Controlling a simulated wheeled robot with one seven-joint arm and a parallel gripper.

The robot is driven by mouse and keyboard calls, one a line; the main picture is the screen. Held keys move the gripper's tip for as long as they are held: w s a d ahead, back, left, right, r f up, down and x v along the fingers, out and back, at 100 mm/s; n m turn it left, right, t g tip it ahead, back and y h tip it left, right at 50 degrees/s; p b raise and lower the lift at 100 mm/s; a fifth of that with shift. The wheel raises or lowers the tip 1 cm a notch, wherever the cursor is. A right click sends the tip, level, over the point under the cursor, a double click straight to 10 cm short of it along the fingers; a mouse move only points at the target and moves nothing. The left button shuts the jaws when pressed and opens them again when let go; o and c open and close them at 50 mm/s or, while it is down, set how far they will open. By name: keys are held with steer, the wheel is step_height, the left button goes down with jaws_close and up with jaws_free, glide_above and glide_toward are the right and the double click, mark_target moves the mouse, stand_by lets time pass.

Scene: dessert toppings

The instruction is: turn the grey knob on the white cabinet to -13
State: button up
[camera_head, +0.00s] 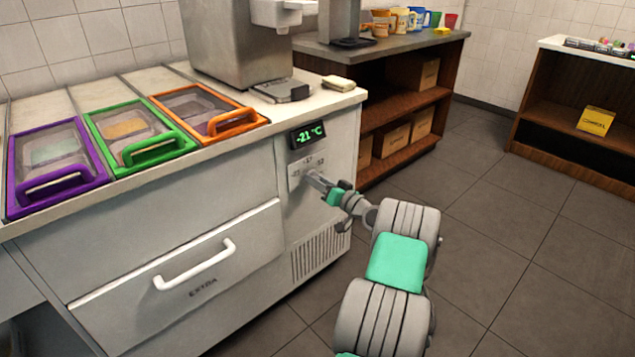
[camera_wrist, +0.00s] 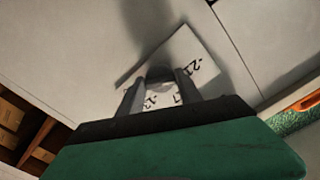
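The white cabinet (camera_head: 331,141) has a green display (camera_head: 308,136) that reads -21 °C. Below it is a white dial plate (camera_head: 294,181) with printed numbers. In the wrist view the dial plate (camera_wrist: 205,55) shows "-21" at the right and other marks partly covered below. The grey knob (camera_wrist: 160,73) lies between my fingertips; in the head view my gripper (camera_head: 312,178) covers it. My gripper (camera_wrist: 159,78) is at the plate, its two fingers apart on either side of the knob. I cannot tell whether they touch it.
A drawer handle (camera_head: 195,264) sticks out at the lower left of the cabinet. Purple, green (camera_head: 140,138) and orange lidded bins sit in the top. A brown shelf unit (camera_head: 405,95) stands behind. The tiled floor at the right is clear.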

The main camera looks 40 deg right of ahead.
steer(key=c, duration=0.8)
steer(key=shift+m, duration=0.4)
steer(key=m+p, duration=0.6)
steer(key=m, duration=1.7)
steer(key=shift+r+p, duration=0.2)
steer(key=shift+p, duration=0.2)
steer(key=o, duration=1.4)
